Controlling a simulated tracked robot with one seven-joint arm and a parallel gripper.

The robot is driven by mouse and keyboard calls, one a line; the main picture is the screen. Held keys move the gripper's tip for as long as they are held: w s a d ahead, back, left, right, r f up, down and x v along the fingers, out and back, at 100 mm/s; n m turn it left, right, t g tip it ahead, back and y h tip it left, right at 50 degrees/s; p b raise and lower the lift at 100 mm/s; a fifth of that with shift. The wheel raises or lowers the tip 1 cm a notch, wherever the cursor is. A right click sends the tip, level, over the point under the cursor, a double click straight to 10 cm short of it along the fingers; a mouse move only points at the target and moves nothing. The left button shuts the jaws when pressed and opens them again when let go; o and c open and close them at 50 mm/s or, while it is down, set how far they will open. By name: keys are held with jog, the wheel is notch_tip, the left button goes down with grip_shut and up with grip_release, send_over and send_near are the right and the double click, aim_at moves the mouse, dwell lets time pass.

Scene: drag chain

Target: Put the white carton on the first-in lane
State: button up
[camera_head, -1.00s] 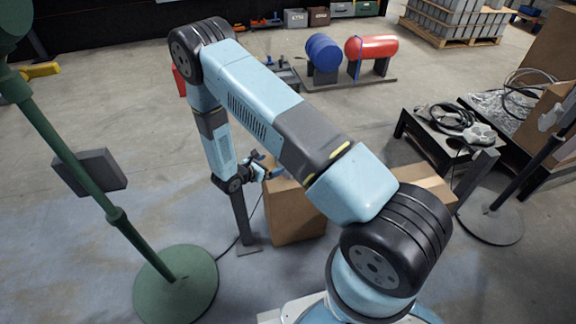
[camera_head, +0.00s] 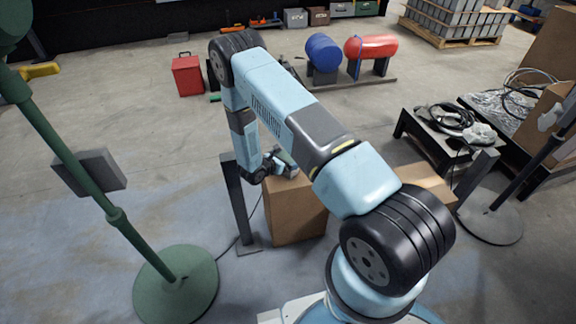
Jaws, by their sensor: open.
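I cannot make out a white carton or a marked first-in lane in this view. My arm reaches out from the lower right and bends down at its far end. My gripper (camera_head: 286,164) is small in the picture, near the top of a brown cardboard box (camera_head: 298,213). It is open, and I see nothing held in it. Whether it touches the box cannot be told. My arm hides part of the box top and the floor behind it.
A dark post (camera_head: 240,205) stands just left of the box. A green stand (camera_head: 175,285) is at left, a red can (camera_head: 187,75) behind. Blue (camera_head: 323,52) and red (camera_head: 370,47) tanks stand at the back. A black table (camera_head: 440,135) with hoses is at right.

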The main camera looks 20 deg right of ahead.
jog(key=shift+x, duration=1.05)
jog(key=shift+c, duration=0.3)
